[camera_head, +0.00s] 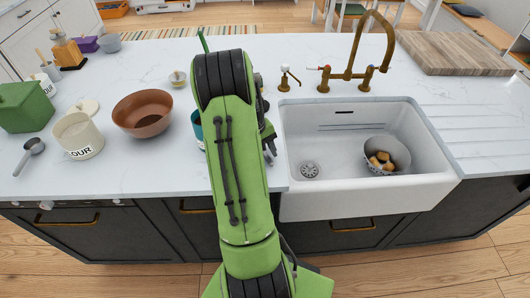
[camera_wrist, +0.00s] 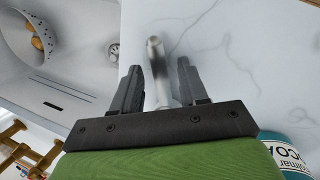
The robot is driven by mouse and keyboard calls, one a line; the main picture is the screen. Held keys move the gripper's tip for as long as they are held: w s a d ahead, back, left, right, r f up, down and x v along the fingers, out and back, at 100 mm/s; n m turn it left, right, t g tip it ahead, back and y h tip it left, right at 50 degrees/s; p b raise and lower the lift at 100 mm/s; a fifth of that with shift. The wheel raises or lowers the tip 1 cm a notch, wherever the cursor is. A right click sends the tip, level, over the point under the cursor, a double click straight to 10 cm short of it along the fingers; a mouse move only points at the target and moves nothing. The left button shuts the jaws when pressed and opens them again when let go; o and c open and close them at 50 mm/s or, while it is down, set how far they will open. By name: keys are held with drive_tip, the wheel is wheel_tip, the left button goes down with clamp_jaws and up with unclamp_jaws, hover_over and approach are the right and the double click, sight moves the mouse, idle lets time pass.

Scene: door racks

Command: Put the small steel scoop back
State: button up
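My gripper (camera_wrist: 160,75) is low over the white counter, just left of the sink; it shows partly behind my arm in the head view (camera_head: 270,143). Its two fingers stand apart. A thin steel handle (camera_wrist: 157,65) lies between them, with small gaps seen on both sides. I cannot tell whether this handle belongs to the small steel scoop; its other end is hidden behind my gripper. A steel scoop (camera_head: 34,147) lies at the left front of the counter, beside the open cream flour canister (camera_head: 80,137), far from my gripper.
A teal canister (camera_wrist: 288,152) stands close to my gripper. A brown bowl (camera_head: 142,113), a canister lid (camera_head: 86,107) and a green box (camera_head: 24,108) stand left. The white sink (camera_head: 420,186) holds a colander (camera_head: 397,151). A brass faucet (camera_head: 350,75) rises behind it.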

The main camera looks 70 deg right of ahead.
drive_tip(key=shift+r, duration=0.15)
drive_tip(key=d+p+v, duration=0.1)
drive_tip(key=p+v, duration=0.1)
drive_tip(key=v, duration=1)
drive_tip(key=w+a+r+n+t, duration=0.2)
drive_tip(key=w+a+r, duration=0.35)
drive_tip(key=a, duration=0.45)
drive_tip(key=a+r+n+t+h, duration=0.1)
drive_tip(key=a+r+t, duration=0.15)
drive_tip(key=a, duration=0.35)
drive_tip(key=a+r+n+t, duration=0.1)
drive_tip(key=a+r, duration=0.2)
drive_tip(key=a, duration=0.4)
drive_tip(key=s+a+n+t+y, duration=0.1)
drive_tip(key=s+a+n, duration=0.1)
drive_tip(key=a, duration=0.5)
drive_tip(key=s+a+n+t, duration=0.2)
drive_tip(key=s+a, duration=0.3)
drive_tip(key=a, duration=0.2)
drive_tip(key=shift+s+r+y, duration=0.15)
drive_tip(key=shift+r+y, duration=0.05)
drive_tip(key=shift+y, duration=0.2)
